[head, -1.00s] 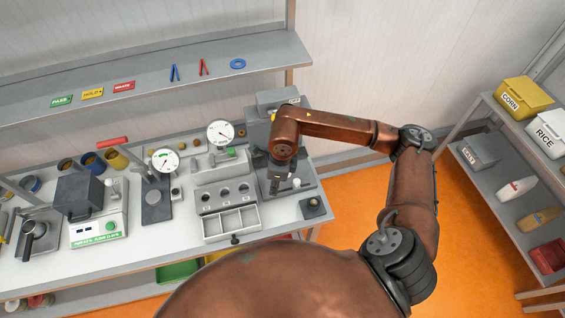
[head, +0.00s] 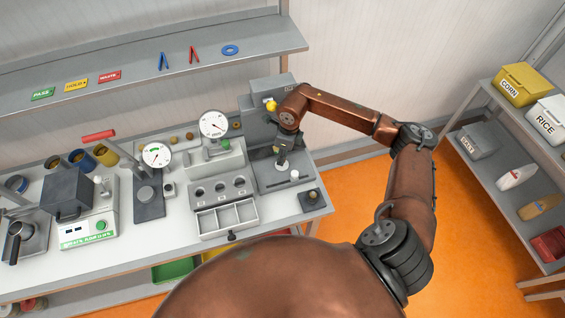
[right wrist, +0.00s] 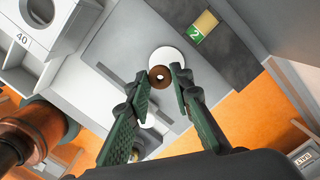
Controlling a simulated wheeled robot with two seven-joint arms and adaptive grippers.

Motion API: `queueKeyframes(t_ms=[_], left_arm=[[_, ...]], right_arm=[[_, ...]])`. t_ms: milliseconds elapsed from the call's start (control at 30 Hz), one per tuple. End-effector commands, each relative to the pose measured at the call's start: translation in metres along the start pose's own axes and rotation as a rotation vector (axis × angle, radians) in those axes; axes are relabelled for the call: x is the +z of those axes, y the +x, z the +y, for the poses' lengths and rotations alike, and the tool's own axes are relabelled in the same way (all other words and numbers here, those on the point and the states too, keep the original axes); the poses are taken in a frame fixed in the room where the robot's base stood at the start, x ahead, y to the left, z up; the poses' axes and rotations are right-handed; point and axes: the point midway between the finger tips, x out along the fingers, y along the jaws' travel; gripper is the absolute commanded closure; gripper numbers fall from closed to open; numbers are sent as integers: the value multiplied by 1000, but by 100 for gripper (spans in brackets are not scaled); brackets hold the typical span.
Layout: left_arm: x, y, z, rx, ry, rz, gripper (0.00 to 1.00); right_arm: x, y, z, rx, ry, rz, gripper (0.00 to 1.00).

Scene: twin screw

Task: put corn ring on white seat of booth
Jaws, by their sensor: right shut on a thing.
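The booth (head: 262,125) is the grey machine at the back right of the bench. Its round white seat (right wrist: 165,57) shows in the right wrist view, partly behind a small brown ring (right wrist: 160,78), which I take as the corn ring. My right gripper (right wrist: 159,72) is shut on this ring, one green-padded finger on each side. The ring overlaps the seat's near edge in that view; I cannot tell whether they touch. My left gripper is not in view.
A grey rack with trays (head: 226,216) and a dial gauge (head: 213,124) are to the left. A dark block (head: 312,199) sits at the bench's right end.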

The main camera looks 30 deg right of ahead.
Motion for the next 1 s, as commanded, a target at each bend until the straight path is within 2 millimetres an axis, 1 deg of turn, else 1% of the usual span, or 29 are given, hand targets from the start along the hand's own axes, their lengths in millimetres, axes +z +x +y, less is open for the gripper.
queueKeyframes(t_ms=[167, 233, 300, 400, 667, 800, 833, 1000], left_arm=[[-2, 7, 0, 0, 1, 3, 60], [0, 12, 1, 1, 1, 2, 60], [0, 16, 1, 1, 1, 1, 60], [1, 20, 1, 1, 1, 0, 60], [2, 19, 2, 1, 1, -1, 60], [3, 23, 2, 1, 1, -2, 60], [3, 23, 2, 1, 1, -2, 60], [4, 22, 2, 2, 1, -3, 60]], right_arm=[[0, 9, -7, 0, -1, -1, 86], [-1, 17, -12, 1, 0, 0, 86], [-3, 29, -10, 2, -2, 0, 86], [-4, 41, -10, 2, -2, -2, 86], [-4, 41, -10, -1, -3, -2, 86], [-4, 46, -10, -1, -3, -1, 86], [-4, 45, -10, 0, -3, -2, 78], [-4, 44, -10, 0, -3, -2, 66]])
